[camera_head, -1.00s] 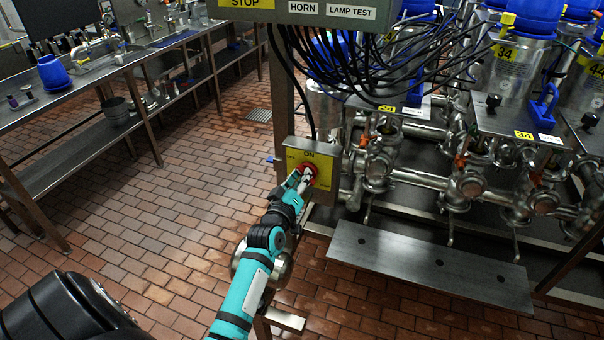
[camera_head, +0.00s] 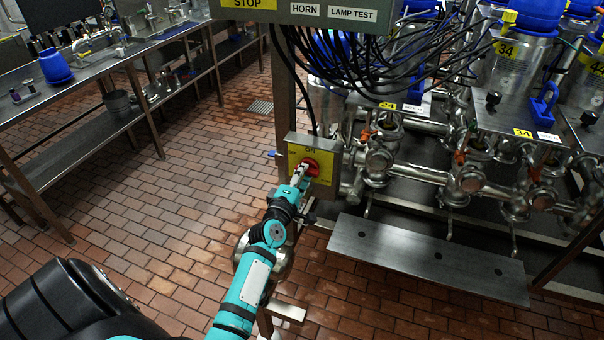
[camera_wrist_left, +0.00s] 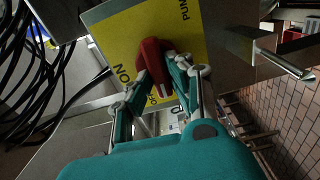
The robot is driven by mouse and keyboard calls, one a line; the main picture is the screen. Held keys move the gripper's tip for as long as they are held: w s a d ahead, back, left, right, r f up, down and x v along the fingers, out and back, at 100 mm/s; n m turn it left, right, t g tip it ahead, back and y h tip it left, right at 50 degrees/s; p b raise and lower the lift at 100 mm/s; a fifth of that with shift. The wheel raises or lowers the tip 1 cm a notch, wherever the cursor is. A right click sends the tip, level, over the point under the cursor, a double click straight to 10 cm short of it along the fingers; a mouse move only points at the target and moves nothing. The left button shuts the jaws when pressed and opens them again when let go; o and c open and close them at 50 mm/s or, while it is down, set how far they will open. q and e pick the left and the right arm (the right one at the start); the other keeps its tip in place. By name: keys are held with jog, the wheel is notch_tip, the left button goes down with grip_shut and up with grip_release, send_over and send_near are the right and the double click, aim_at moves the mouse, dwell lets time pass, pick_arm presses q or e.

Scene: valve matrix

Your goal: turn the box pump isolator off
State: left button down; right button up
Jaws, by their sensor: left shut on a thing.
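The box pump isolator (camera_head: 328,152) is a grey box with a yellow plate, "ON" at its top and a red rotary handle (camera_head: 312,166). In the left wrist view, the red handle (camera_wrist_left: 153,66) stands out from the yellow plate (camera_wrist_left: 112,32), with "ON" and part of "PUMP" readable. My left gripper (camera_head: 304,172) is at the handle. In the wrist view its two fingers (camera_wrist_left: 158,82) close around the handle from both sides. The fingertips hide part of the handle in the head view. My right gripper is not in view.
Black cables (camera_head: 375,70) hang above the isolator from the grey panel (camera_head: 330,12). Pipes and valves (camera_head: 440,170) stand to the right, with a metal step plate (camera_head: 430,258) below. A steel bench (camera_head: 150,55) runs along the left. Tiled floor lies open between.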

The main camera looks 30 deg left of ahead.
pick_arm(q)
jog(key=shift+f+n, duration=0.1)
jog(key=shift+n, duration=0.3)
jog(key=c, duration=1.2)
grip_release()
jog(key=shift+c, duration=0.2)
jog(key=shift+s, duration=0.15)
jog(key=v, duration=1.2)
